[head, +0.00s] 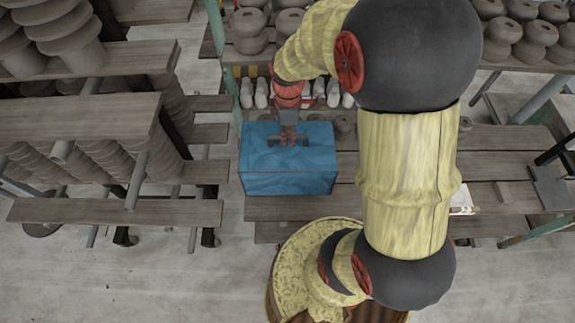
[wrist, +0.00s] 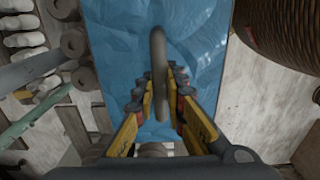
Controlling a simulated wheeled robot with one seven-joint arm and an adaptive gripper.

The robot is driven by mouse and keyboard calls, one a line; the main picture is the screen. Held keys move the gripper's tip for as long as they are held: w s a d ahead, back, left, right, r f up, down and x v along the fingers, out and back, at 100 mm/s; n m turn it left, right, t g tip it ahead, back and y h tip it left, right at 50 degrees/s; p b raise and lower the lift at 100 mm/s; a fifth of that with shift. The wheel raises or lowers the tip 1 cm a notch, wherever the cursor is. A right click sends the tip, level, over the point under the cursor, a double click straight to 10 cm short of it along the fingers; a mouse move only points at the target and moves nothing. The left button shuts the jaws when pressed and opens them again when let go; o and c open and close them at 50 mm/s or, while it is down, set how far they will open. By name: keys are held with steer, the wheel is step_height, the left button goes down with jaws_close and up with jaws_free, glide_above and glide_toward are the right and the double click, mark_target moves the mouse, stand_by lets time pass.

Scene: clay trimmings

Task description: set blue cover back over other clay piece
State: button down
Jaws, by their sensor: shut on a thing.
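The blue cover (head: 285,178) is a crinkled blue box with a handle on top, at the middle of the plank bench in the head view. It also fills the middle of the wrist view (wrist: 115,45). My gripper (head: 288,137) is over its top, with the fingers on either side of the grey handle (wrist: 158,60) and shut on it. In the wrist view the gripper (wrist: 158,92) shows yellow and black fingers. I cannot tell whether the cover rests on the planks or hangs just above them. No clay piece shows under the cover.
Slatted planks (head: 290,208) run below and right of the cover. Racks of stacked clay pieces (head: 70,40) stand at the left, and more pots (head: 520,35) at the upper right. Pale bottle-like pieces (head: 333,92) line up behind the cover. A ribbed brown object (wrist: 285,35) is beside it.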

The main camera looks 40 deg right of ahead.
mark_target(288, 146)
steer(key=shift+f, duration=3.9)
steer(key=shift+s, duration=0.1)
steer(key=shift+f, duration=0.2)
steer(key=c, duration=1.8)
jaws_free()
steer(key=shift+c, duration=0.2)
steer(key=shift+r, duration=0.15)
step_height(288, 146, up, 12)
steer(key=shift+r, duration=0.15)
steer(key=s+a+r+m+t, duration=0.2)
steer(key=s+a+r+m, duration=0.3)
steer(key=r, duration=0.4)
steer(key=s+a+r+m+t, duration=0.3)
steer(key=s+a+r+m, duration=0.3)
steer(key=r, duration=0.3)
steer(key=shift+s+a+r+t, duration=0.15)
steer(key=shift+s+a+t, duration=0.15)
steer(key=shift+s+a, duration=0.25)
